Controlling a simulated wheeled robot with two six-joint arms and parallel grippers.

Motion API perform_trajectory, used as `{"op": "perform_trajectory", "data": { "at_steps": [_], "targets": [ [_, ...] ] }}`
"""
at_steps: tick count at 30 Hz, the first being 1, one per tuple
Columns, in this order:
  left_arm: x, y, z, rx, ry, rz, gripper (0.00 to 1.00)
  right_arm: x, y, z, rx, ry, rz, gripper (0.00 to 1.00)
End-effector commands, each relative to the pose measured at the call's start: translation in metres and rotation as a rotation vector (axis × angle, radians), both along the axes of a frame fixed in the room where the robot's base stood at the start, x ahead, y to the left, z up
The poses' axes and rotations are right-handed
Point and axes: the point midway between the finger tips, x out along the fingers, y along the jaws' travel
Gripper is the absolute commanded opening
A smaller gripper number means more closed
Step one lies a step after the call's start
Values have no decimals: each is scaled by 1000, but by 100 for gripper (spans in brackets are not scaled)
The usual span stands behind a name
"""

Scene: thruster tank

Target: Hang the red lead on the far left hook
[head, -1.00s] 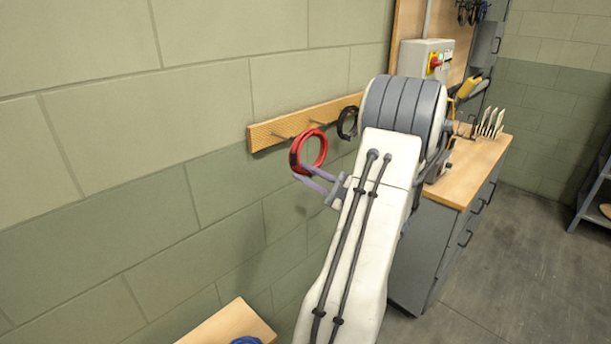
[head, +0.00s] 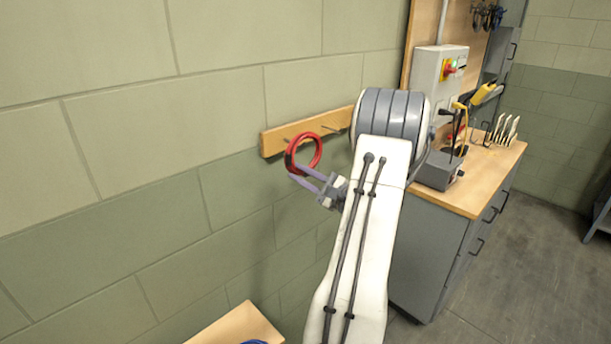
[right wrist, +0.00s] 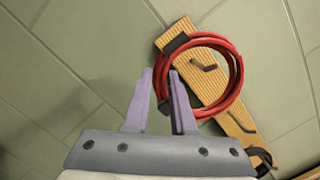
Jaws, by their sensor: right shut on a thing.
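The red lead (head: 318,141) is a coiled ring with a dark band. My right gripper (head: 294,174) is shut on it at the lower left of the ring and holds it up in front of the wooden hook rail (head: 271,145). In the right wrist view the red lead (right wrist: 240,75) overlaps the rail's left end, above the fingers (right wrist: 164,88). The far left hook (right wrist: 207,66) shows through the ring's opening. I cannot tell whether the ring is around the hook or only in front of it. My left gripper is out of view.
A second hook (right wrist: 240,124) is bare. A black lead (right wrist: 262,158) hangs farther right on the rail; my arm hides it in the head view. A workbench (head: 462,196) with tools stands at right. A wooden surface (head: 232,327) lies low at front.

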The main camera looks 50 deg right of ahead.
Motion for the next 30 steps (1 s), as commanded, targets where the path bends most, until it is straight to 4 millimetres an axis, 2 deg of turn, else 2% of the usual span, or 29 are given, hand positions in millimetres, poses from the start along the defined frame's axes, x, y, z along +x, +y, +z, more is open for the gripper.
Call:
{"op": "perform_trajectory", "data": {
  "at_steps": [11,18,30],
  "targets": [
    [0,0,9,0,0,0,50,23,-2,0,-1,-1,1,0],
    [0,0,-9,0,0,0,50,33,-4,-14,-3,-1,0,0],
    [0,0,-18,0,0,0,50,36,-4,-18,-2,-1,-1,0]
  ]
}}
